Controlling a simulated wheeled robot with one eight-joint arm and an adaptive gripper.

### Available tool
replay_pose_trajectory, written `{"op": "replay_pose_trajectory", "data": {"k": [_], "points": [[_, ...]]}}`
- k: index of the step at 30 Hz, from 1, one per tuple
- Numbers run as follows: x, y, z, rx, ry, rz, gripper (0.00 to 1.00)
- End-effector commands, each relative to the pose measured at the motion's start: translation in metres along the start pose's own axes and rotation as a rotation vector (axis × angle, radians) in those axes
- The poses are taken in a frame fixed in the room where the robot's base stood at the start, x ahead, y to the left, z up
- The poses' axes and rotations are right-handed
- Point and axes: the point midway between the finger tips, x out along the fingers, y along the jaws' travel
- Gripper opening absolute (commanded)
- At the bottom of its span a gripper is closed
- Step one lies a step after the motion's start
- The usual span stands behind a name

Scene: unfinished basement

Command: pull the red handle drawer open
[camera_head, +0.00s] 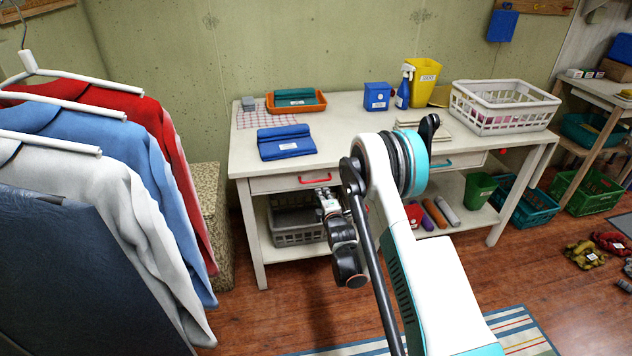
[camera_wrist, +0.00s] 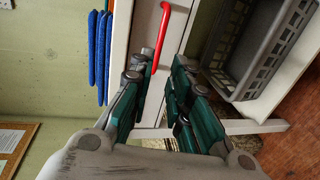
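The white drawer (camera_head: 275,184) sits under the left part of the white table, and its front looks flush with the table frame. Its red handle (camera_head: 315,181) is a thin bar, partly visible just above my gripper (camera_head: 326,194). In the wrist view, the red handle (camera_wrist: 164,32) crosses the white drawer front (camera_wrist: 143,28), and its lower end reaches between the fingers of my gripper (camera_wrist: 165,68). The green-padded fingers are apart, one on each side of the handle's lower end. I cannot tell whether either finger touches it.
A grey basket (camera_head: 290,238) stands on the shelf below the drawer. Folded blue cloths (camera_head: 286,142) lie on the tabletop (camera_head: 345,125) above it. A second drawer with a teal handle (camera_head: 441,163) is to the right. Hanging clothes (camera_head: 110,170) fill the left side.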

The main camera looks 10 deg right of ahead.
Motion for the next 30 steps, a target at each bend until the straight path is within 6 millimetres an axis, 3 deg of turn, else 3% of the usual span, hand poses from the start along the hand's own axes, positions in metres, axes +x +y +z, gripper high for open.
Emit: {"op": "replay_pose_trajectory", "data": {"k": [8, 21, 30], "points": [[0.021, 0.005, 0.000, 0.001, 0.000, 0.001, 0.17], [0.106, -0.002, 0.000, 0.002, 0.000, 0.001, 0.17], [0.131, 0.000, 0.000, 0.002, 0.000, 0.001, 0.17]]}}
